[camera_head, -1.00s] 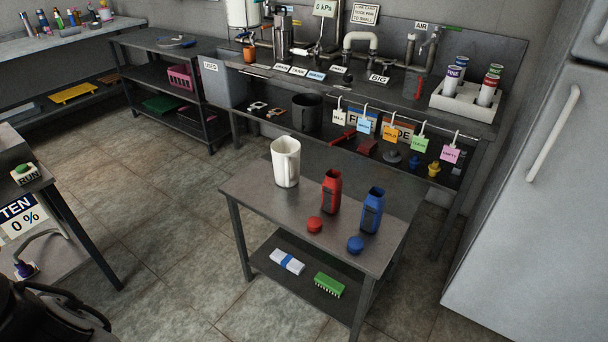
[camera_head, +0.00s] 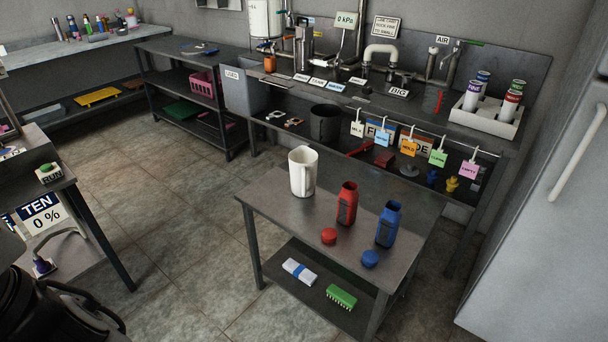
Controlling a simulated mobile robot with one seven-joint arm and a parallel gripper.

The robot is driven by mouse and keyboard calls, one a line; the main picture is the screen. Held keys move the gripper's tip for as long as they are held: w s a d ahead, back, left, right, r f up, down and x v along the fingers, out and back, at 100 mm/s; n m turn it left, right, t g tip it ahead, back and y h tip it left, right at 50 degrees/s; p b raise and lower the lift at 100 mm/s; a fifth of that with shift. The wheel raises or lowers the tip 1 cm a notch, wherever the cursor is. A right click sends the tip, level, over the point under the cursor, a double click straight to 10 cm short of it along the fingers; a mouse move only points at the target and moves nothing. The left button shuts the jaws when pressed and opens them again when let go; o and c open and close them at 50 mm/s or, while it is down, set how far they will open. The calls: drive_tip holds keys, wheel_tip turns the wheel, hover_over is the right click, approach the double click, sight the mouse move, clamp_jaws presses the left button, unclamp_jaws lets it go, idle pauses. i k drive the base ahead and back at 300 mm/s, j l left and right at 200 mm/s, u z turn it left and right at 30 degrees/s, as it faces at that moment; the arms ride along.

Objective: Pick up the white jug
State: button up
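The white jug (camera_head: 303,172) stands upright near the back left of the small grey table (camera_head: 275,207) in the middle of the view. Its handle faces toward the front right. A red bottle (camera_head: 347,204) and a blue bottle (camera_head: 388,224) stand open to its right. A red cap (camera_head: 328,236) and a blue cap (camera_head: 370,259) lie in front of the bottles. Nothing touches the jug. My gripper is not in view; a dark part at the lower left seems to be my own arm.
A white-and-blue pack (camera_head: 299,272) and a green brush (camera_head: 341,297) lie on the table's lower shelf. A long bench (camera_head: 290,84) with pipes and hanging tags stands behind. A pale fridge-like cabinet (camera_head: 545,230) borders the right. Tiled floor (camera_head: 190,235) is clear to the left.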

sight(303, 161)
drive_tip(key=i+j+z, duration=0.1)
drive_tip(key=j, duration=0.25)
drive_tip(key=i+j+z, duration=0.1)
drive_tip(key=i+j, duration=0.15)
drive_tip(key=i+j+z, duration=0.1)
drive_tip(key=j, duration=0.4)
drive_tip(key=i+j+z, duration=0.1)
drive_tip(key=i+j, duration=0.15)
drive_tip(key=i+j+z, duration=0.15)
drive_tip(key=j, duration=0.35)
drive_tip(key=i+j+z, duration=0.1)
drive_tip(key=j, duration=0.3)
drive_tip(key=i+j+z, duration=0.1)
drive_tip(key=j, duration=0.3)
